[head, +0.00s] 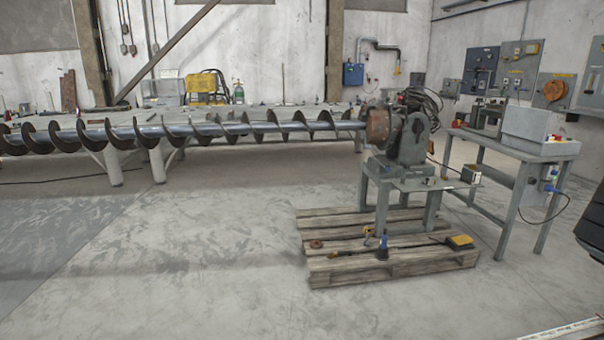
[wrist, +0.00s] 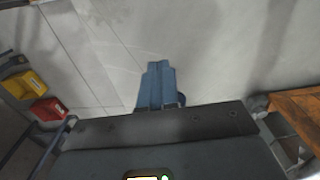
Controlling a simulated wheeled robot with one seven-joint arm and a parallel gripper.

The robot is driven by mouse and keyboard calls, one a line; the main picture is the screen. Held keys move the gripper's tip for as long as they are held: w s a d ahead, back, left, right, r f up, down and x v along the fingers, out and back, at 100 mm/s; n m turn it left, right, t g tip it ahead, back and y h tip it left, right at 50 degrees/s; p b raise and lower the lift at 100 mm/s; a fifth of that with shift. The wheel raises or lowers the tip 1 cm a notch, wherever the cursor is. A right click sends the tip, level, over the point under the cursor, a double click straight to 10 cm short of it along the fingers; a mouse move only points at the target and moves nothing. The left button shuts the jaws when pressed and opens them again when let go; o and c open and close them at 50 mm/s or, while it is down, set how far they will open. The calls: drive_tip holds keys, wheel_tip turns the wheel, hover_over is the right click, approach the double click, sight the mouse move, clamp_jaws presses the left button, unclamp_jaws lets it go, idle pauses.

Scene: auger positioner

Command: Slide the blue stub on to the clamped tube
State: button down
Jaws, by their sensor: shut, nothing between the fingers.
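My gripper (wrist: 159,70) shows in the wrist view as blue-grey fingers, shut and empty, pointing out over bare grey floor. It does not show in the head view. No blue stub can be made out for sure. A small blue upright thing (head: 382,247) is on the pallet in the head view, too small to identify. The long auger (head: 207,130) runs across the left, its right end at the rusty chuck (head: 378,127) of the positioner (head: 414,143). I cannot tell whether its shaft is the clamped tube; no other clamped tube is clear.
The positioner's stand is on a wooden pallet (head: 330,262) with loose tools. A grey bench (head: 530,150) with a box stands at right. The wrist view shows a yellow bin (wrist: 25,84) and a red bin (wrist: 48,109) at left, and a brown wooden thing (wrist: 300,104) at right.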

drive_tip(key=shift+w+d+p, duration=0.2)
drive_tip(key=shift+d+p, duration=0.15)
drive_tip(key=shift+d, duration=2.3)
